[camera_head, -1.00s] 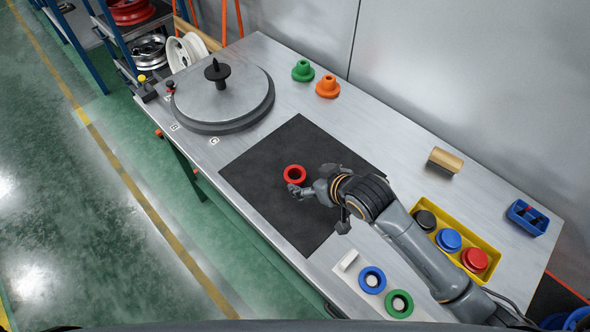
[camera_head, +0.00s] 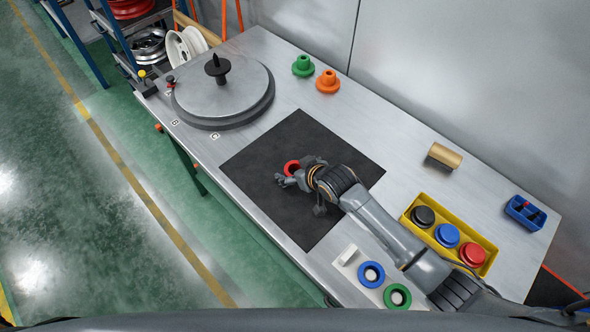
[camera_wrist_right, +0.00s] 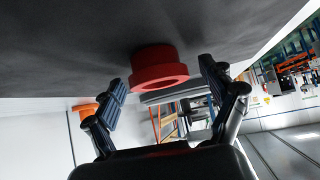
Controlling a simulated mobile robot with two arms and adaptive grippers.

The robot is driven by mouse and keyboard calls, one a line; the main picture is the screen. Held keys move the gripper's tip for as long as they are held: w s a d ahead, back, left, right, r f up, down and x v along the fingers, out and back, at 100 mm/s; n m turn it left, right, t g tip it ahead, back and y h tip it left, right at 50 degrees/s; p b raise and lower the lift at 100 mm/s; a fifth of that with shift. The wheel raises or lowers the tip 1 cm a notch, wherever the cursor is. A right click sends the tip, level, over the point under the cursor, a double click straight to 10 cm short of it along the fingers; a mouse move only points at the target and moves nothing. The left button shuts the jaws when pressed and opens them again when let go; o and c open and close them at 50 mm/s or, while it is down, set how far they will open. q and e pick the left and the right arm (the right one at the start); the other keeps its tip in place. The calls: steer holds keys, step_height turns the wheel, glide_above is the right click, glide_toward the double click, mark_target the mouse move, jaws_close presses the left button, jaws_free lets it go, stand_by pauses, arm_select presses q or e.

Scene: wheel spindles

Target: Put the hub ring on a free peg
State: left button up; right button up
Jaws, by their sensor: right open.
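The red hub ring (camera_head: 291,165) lies on the black mat (camera_head: 256,205), partly hidden by my right gripper (camera_head: 294,174) in the head view. In the right wrist view the ring (camera_wrist_right: 158,70) shows ahead of and between the two spread fingers. The gripper is open, and I see no finger clearly touching the ring. A blue ring (camera_head: 371,274) and a green ring (camera_head: 397,296) sit on a pale board (camera_head: 350,270) at the table's front. A white upright piece (camera_head: 346,255) stands at that board's left end. My left gripper is not in view.
A round turntable with a black spindle (camera_head: 216,68) stands at the left. Green (camera_head: 303,67) and orange (camera_head: 328,82) flanged parts stand at the back. A yellow tray (camera_head: 408,213) holds black, blue and red pieces. A wooden-looking block (camera_head: 445,156) and blue bin (camera_head: 525,214) are at right.

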mark_target(295, 163)
steer(key=shift+c, duration=0.2)
steer(key=c, duration=0.8)
steer(key=shift+r, duration=0.55)
step_height(295, 163, up, 2)
steer(key=shift+r, duration=0.15)
steer(key=s+r, duration=0.3)
steer(key=s, duration=0.1)
steer(key=s+r+b, duration=0.1)
steer(key=s+r, duration=0.2)
steer(key=s, duration=0.2)
steer(key=s+r, duration=0.3)
steer(key=s, duration=0.2)
steer(key=shift+d+r+b, duration=0.25)
steer(key=shift+r+b, duration=0.05)
steer(key=shift+b, duration=0.1)
